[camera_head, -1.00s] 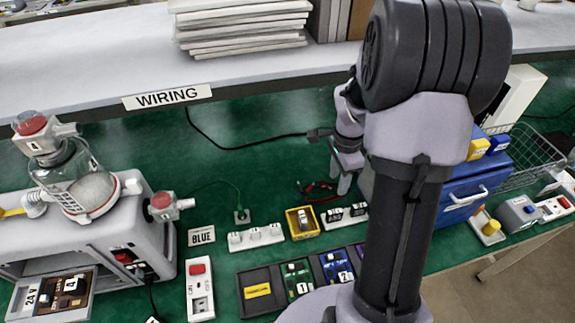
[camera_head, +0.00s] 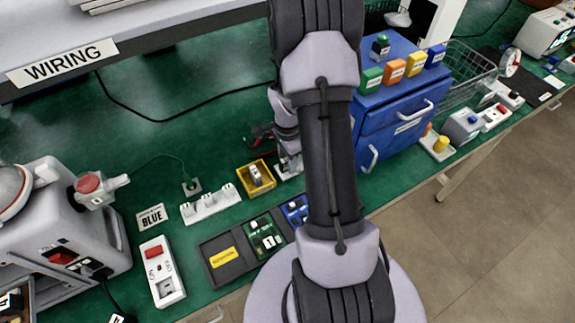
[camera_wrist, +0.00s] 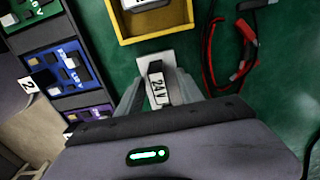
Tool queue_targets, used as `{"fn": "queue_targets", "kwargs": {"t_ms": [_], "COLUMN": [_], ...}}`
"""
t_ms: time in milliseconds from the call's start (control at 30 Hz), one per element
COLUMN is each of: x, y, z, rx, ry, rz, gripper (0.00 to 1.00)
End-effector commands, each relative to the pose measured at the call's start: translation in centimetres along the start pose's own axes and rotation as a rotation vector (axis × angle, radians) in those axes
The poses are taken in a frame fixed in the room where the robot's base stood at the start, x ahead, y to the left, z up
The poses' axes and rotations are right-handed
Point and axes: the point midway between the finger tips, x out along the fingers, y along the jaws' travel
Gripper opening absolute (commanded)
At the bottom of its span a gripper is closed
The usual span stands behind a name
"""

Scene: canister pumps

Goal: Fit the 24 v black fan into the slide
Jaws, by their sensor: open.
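The black fan (camera_wrist: 157,90) with a white "24 V" label stands on a white block (camera_wrist: 150,62) in the wrist view. My gripper (camera_wrist: 157,80) is open, with one finger on each side of the fan. I cannot tell whether either finger touches it. In the head view my gripper (camera_head: 290,160) is low over the bench, partly behind my arm, and the fan is hidden there. The probable slide (camera_head: 14,302) is at the front of the grey machine at bottom left, mostly cut off by the frame edge.
A yellow tray (camera_head: 257,178) is just left of my gripper. Red and black leads (camera_wrist: 243,50) lie close to its right in the wrist view. A black module rack (camera_head: 235,255) is in front. A blue cabinet (camera_head: 395,105) stands to the right.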

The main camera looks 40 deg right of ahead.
Motion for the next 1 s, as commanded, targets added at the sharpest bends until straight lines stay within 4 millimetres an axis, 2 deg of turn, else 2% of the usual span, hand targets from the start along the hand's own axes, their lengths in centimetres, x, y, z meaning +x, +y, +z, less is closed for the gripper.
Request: {"fn": "queue_targets", "kwargs": {"t_ms": [67, 200, 267, 300, 667, 767, 933, 1000], "x": [-0.1, -0.1, -0.1, -0.1, -0.5, -1.4, -4.3, -4.1], "y": [0.0, 0.0, 0.0, 0.0, 0.0, 0.0, 0.0, 1.7], "z": [0.0, 0.0, 0.0, 0.0, 0.0, 0.0, 0.0, 0.0], "rx": [0.0, 0.0, 0.0, 0.0, 0.0, 0.001, 0.001, 0.003], "ry": [0.0, 0.0, 0.0, 0.0, 0.0, 0.0, 0.0, -0.002], "rz": [0.0, 0.0, 0.0, 0.0, 0.0, 0.0, 0.0, 0.003], "gripper": [0.42, 0.14, 0.02, 0.0, 0.0, 0.0, 0.0, 0.0]}}
